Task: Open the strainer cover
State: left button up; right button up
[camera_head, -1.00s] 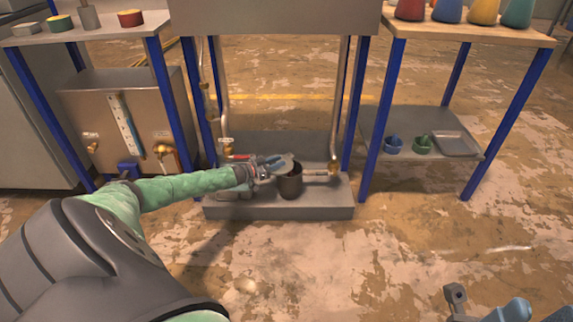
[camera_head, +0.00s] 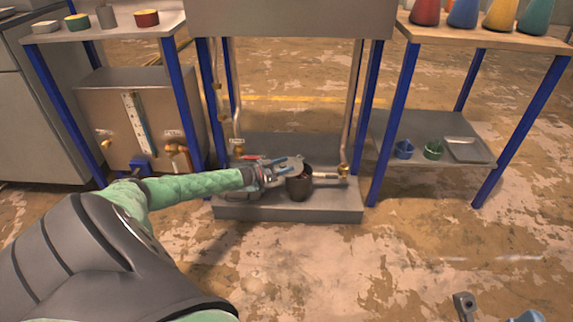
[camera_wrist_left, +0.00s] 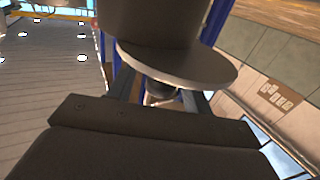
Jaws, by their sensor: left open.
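The strainer is a dark upright cylinder (camera_head: 299,188) on the grey plinth under the steel cabinet. Its cover, a flat grey disc (camera_head: 291,165), sits off-centre at the top, towards the left, and part of the dark mouth shows. In the left wrist view, the disc (camera_wrist_left: 185,66) juts out sideways from the cylinder (camera_wrist_left: 150,22). My left gripper (camera_head: 277,172) is at the cover's left side with its fingers apart. In the wrist view the fingers (camera_wrist_left: 160,96) are close to the disc; contact is unclear. A grey piece at the bottom right seems to be part of my right arm.
Pipes with brass fittings (camera_head: 344,171) stand right and left of the strainer on the plinth (camera_head: 290,213). Blue-legged tables flank it, the right one with a low shelf (camera_head: 430,125) and coloured flasks (camera_head: 462,13) on top. The floor in front is clear.

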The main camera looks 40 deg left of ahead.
pick_arm(q)
jog(key=p+v, duration=0.1)
jog(key=v, duration=0.5)
jog(key=shift+s+p, duration=0.2)
jog(key=shift+p, duration=0.1)
jog(key=shift+a, duration=0.1)
jog(key=shift+c, duration=0.4)
